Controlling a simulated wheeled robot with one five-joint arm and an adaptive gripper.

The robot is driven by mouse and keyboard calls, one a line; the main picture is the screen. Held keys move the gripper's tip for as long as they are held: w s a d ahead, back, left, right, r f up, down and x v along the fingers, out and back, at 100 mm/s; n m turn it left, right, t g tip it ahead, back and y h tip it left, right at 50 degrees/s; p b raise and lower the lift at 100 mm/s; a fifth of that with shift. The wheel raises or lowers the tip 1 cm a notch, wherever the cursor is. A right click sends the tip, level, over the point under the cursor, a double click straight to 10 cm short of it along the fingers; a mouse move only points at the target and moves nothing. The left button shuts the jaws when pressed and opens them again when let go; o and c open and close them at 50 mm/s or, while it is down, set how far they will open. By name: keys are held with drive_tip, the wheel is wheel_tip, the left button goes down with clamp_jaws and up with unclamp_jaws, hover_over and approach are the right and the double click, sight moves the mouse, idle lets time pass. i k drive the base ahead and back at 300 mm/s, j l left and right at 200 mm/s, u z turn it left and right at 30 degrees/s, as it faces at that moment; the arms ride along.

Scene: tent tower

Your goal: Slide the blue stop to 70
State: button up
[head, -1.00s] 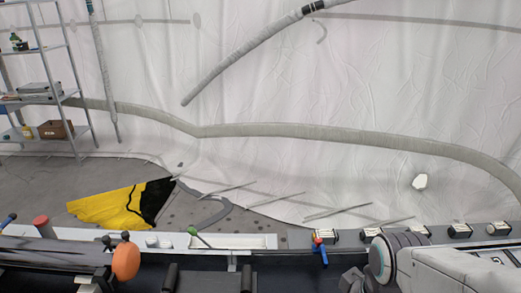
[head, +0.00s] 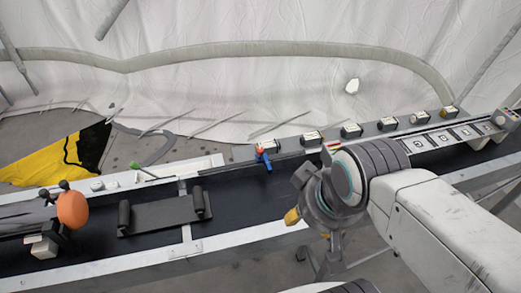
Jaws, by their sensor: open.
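The blue stop (head: 264,160), a small blue piece with a red part at its top, sits on the far rail of the dark bench in the head view. It is near the left end of a row of white-faced number blocks (head: 352,131); their figures are too small to read, so I cannot tell which is 70. My gripper (head: 296,199) is right of and nearer than the stop, above the bench, apart from it and open. One yellow-tipped finger shows; my wrist hides part of the rail and bench behind it.
An orange ball-shaped knob (head: 72,210) and a dark cradle with rollers (head: 165,214) stand on the left of the bench. A green-tipped lever (head: 140,167) is on the back ledge. A strip of square marked tiles (head: 443,138) lies at right. Black bench surface near the stop is clear.

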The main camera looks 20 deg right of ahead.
sight(265, 158)
drive_tip(key=l+u, duration=0.4)
drive_tip(key=i+l+u, duration=0.1)
drive_tip(key=u, duration=0.25)
drive_tip(key=l, duration=0.1)
